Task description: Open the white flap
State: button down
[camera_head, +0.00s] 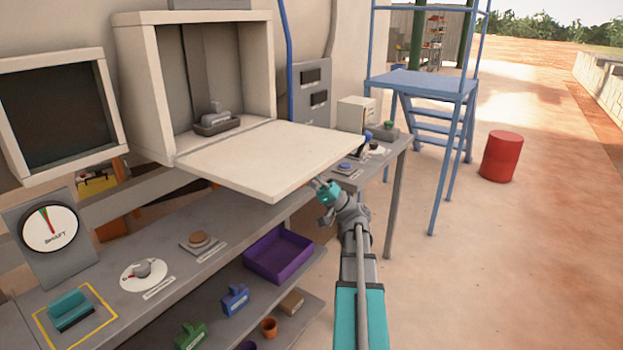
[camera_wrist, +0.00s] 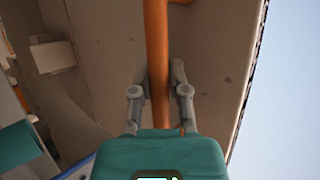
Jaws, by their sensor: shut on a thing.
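The white flap (camera_head: 268,157) is folded down and lies about level, sticking out in front of the open white box (camera_head: 190,75). My gripper (camera_head: 319,185) is at the flap's front right edge, just below it. In the wrist view the flap's underside (camera_wrist: 215,50) fills much of the picture. An orange bar (camera_wrist: 157,45) runs between the two fingers of my gripper (camera_wrist: 160,78), which is shut on it. The bar is hidden in the head view.
A grey device (camera_head: 215,118) sits inside the box. Below the flap is a workbench (camera_head: 110,270) with a gauge (camera_head: 50,228), knobs and a purple tray (camera_head: 278,255). A blue step platform (camera_head: 425,85) and red barrel (camera_head: 502,157) stand right. The floor there is clear.

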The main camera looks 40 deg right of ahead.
jog(key=shift+s+y, duration=0.2)
jog(key=shift+y, duration=0.1)
jog(key=c, duration=0.6)
grip_release()
jog(key=shift+s, duration=0.1)
jog(key=shift+d+r, duration=0.15)
jog(key=shift+r, duration=0.05)
